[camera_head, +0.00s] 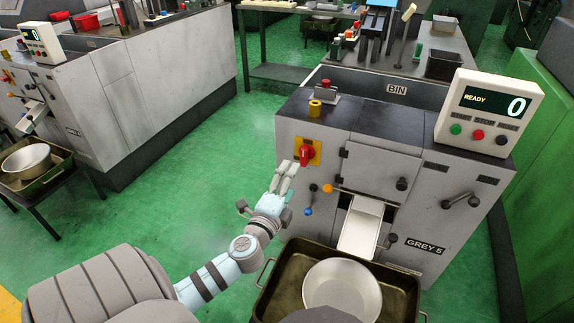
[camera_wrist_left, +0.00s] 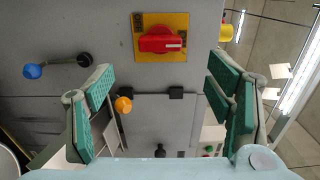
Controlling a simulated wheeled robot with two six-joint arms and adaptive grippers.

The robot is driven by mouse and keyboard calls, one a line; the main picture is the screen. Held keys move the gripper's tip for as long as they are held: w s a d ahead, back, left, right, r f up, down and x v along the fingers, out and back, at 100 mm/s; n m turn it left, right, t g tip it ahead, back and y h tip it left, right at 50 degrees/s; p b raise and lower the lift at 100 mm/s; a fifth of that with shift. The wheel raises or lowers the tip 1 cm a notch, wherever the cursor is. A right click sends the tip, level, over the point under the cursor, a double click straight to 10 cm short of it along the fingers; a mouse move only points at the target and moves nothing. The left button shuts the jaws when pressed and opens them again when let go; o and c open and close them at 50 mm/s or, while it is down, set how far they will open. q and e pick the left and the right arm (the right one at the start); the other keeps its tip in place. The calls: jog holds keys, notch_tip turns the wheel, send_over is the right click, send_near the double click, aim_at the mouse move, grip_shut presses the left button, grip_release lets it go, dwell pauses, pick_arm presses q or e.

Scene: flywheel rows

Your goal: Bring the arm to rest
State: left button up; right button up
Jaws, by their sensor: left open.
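My left gripper (camera_head: 286,180) is in front of the left part of the grey machine (camera_head: 412,250), just below and left of a red rotary switch (camera_head: 306,154) on a yellow plate. In the left wrist view my left gripper (camera_wrist_left: 160,115) has its green-padded fingers wide apart with nothing between them. The red switch (camera_wrist_left: 160,42) shows beyond the fingertips, with its handle lying level in that view. My left arm (camera_head: 215,275) reaches in from the lower left. My right gripper is not in view.
A metal bowl (camera_head: 342,288) stands in a dark tray (camera_head: 400,290) below the machine's chute (camera_head: 360,232). Levers with blue (camera_head: 308,211) and orange (camera_head: 328,188) knobs stick out near the gripper. A counter box (camera_head: 488,112) reads READY 0. Green floor (camera_head: 190,190) is free to the left.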

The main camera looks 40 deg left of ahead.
pick_arm(q)
jog(key=shift+v, duration=0.95)
